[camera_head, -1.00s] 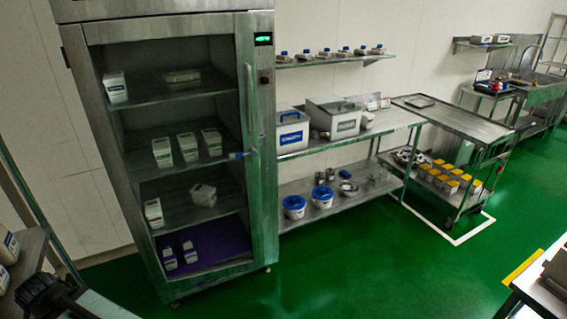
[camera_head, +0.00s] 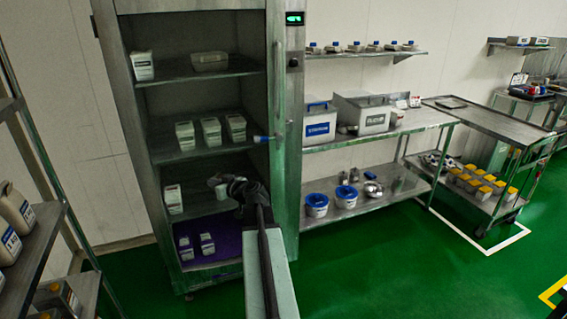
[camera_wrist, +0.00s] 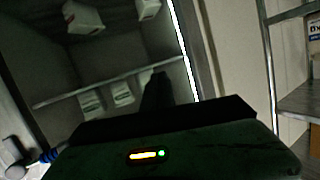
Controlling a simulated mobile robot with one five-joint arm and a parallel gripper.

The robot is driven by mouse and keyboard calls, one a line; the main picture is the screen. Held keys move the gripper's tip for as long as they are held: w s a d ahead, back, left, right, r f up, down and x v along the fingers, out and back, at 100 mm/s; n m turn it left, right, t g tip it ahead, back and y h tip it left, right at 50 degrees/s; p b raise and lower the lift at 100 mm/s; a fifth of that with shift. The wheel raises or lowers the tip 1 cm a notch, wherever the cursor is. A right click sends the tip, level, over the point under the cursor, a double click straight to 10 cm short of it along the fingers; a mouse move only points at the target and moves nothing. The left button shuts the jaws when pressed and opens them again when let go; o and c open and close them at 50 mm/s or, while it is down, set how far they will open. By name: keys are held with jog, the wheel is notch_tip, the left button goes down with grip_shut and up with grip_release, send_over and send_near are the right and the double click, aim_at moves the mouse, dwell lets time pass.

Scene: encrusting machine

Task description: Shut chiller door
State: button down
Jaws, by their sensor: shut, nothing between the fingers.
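The chiller (camera_head: 204,8) is a tall steel cabinet at the left centre of the head view. Its shelves show through the front. A tall vertical handle (camera_head: 280,80) runs down its right front side, with a blue-tipped fitting (camera_head: 262,139) beside it. My gripper (camera_head: 238,190) is shut and empty, in front of the lower shelves, below and left of the fitting. In the wrist view, my gripper's dark tip (camera_wrist: 156,90) points at the shelves, and the fitting (camera_wrist: 48,156) shows at lower left.
White cartons (camera_head: 210,131) stand on the chiller shelves. A steel bench (camera_head: 375,136) with bins and buckets stands right of the chiller, with a cart (camera_head: 480,122) beyond. A rack (camera_head: 45,235) stands close on the left. Green floor (camera_head: 400,270) is clear in front.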

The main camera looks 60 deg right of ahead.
jog(key=s+d+m+h+b, duration=0.15)
jog(key=s+d+h, duration=0.25)
jog(key=s+d, duration=0.5)
jog(key=m+g+h, duration=0.2)
jog(key=m+h, duration=0.2)
jog(key=h, duration=0.2)
send_near(282, 145)
jog(key=b+x, duration=0.1)
jog(key=x, duration=0.6)
jog(key=shift+s, duration=0.15)
